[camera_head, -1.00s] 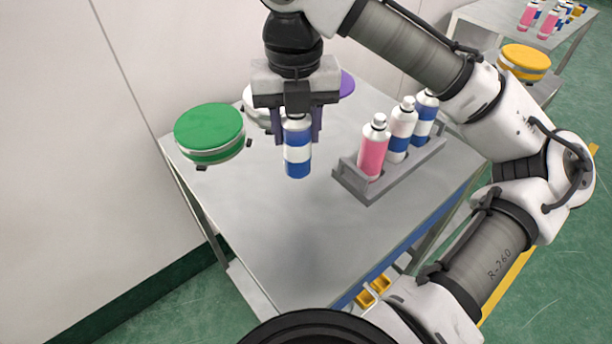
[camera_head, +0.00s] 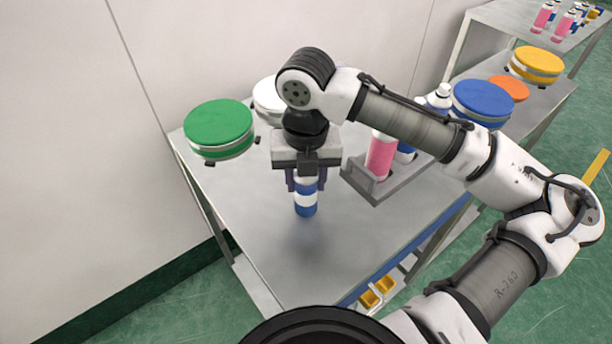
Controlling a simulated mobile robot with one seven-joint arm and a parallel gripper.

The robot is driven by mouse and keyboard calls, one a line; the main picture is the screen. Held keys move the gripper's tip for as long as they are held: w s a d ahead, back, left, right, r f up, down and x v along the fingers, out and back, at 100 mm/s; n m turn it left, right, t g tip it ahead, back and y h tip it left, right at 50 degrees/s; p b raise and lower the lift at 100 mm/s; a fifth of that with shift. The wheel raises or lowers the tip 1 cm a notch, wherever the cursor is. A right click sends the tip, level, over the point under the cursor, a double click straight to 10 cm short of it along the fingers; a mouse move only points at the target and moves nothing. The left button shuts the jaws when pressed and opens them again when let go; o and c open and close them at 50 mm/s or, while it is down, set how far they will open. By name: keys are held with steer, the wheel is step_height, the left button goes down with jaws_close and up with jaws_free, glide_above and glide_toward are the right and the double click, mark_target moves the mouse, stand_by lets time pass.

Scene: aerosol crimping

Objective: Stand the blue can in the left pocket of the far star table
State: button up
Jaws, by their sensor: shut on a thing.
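My gripper (camera_head: 307,182) is shut on a blue-and-white can (camera_head: 305,204), gripping its upper part. The can hangs upright over the grey metal table (camera_head: 265,235), with a soft shadow below it, so it looks clear of the surface. The can's top is hidden by the fingers. I cannot make out a star table or its left pocket in this view.
A grey rack (camera_head: 378,190) right of my gripper holds a pink can (camera_head: 381,155) and others partly hidden by my arm. Green (camera_head: 218,128), white (camera_head: 268,98), blue (camera_head: 483,103), orange (camera_head: 508,88) and yellow (camera_head: 537,65) discs stand around. The table's front is clear.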

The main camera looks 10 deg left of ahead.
steer(key=shift+f, duration=0.1)
steer(key=shift+f, duration=0.1)
steer(key=o, duration=0.9)
steer(key=shift+o, duration=0.3)
